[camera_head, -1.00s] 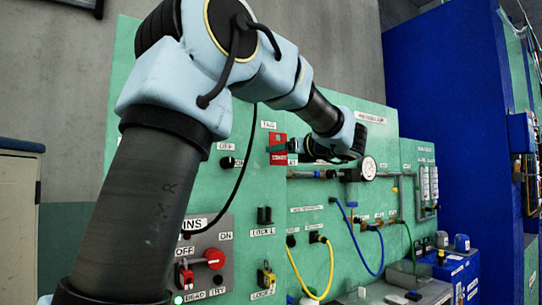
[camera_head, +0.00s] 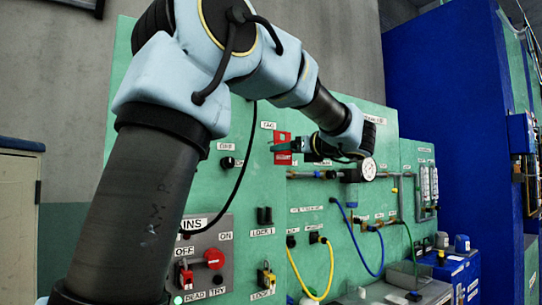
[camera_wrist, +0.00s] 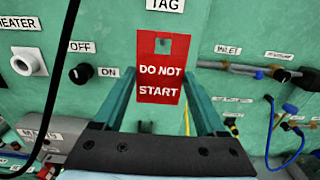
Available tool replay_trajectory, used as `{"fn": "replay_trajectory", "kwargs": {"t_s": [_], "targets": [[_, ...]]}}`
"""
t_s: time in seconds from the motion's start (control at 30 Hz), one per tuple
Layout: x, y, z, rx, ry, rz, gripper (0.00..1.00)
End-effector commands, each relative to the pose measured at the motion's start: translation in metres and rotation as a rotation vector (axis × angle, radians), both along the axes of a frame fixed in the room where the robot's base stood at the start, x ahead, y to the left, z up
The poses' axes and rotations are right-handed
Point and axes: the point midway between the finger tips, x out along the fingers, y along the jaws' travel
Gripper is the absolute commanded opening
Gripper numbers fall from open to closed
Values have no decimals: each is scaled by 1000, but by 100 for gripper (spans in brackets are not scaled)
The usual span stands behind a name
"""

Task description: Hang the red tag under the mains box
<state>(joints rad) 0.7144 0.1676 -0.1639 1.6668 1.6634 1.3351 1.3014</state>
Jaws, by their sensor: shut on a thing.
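The red tag (camera_head: 283,138) reads "DO NOT START" in the wrist view (camera_wrist: 160,70) and has a square hole near its top. My gripper (camera_head: 288,147) is shut on the tag, one finger along each side edge, and holds it upright in front of the green panel under the "TAG" label. Whether the tag touches the panel or a hook cannot be told. The grey mains box (camera_head: 203,238) is low on the panel, left of and below my gripper. It has a red handle, "OFF" and "ON" labels and "DEAD" and "TRY" below. My arm covers part of it.
A black cable (camera_head: 246,165) hangs across the panel between my gripper and the mains box. A pipe with a gauge (camera_head: 368,169) runs to the right of my gripper. Yellow (camera_head: 300,270) and blue hoses hang lower. A black knob (camera_wrist: 80,73) is left of the tag.

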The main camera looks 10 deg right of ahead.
Motion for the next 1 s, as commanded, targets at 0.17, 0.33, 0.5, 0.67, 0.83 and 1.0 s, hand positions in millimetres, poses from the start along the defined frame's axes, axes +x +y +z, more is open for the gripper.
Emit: {"fn": "replay_trajectory", "kwargs": {"t_s": [0.17, 0.33, 0.5, 0.67, 0.83, 1.0], "targets": [[-10, -5, 0, 0, 0, -3, 43], [-19, -9, 0, 1, 0, -3, 43], [-28, -14, 0, 0, 0, -2, 43], [-35, -17, 0, 0, 0, -2, 43], [-39, -18, 0, 0, 0, -1, 43], [-39, -18, 0, 0, 0, -1, 43]]}}
